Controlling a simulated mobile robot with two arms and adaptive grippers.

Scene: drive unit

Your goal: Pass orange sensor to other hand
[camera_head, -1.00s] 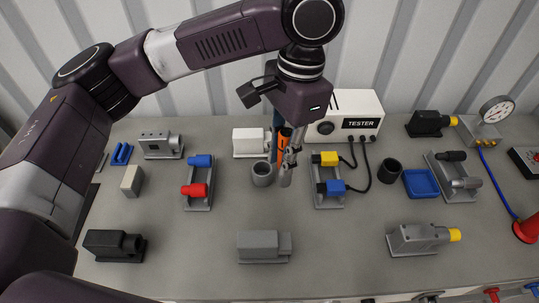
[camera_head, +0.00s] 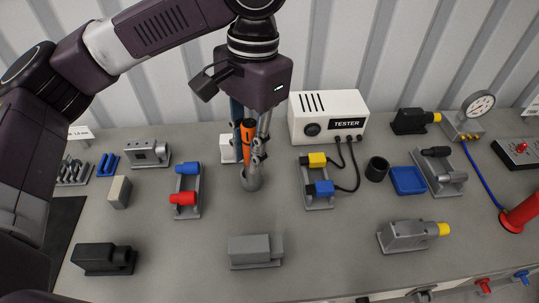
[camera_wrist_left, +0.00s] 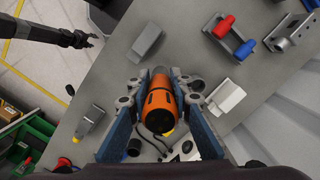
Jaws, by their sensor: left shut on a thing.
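The orange sensor (camera_head: 248,131) is upright between the fingers of my left gripper (camera_head: 250,165), which is shut on it. In the left wrist view the orange sensor (camera_wrist_left: 160,105) shows its dark-slotted end between the blue-grey fingers of my left gripper (camera_wrist_left: 158,90).
A white tester (camera_head: 328,119) with black cables stands right of my left gripper. A fixture with blue and red caps (camera_head: 186,190) is to the left. A dark cup (camera_head: 377,169) and a blue tray (camera_head: 408,181) are to the right. The front middle holds a grey block (camera_head: 255,251).

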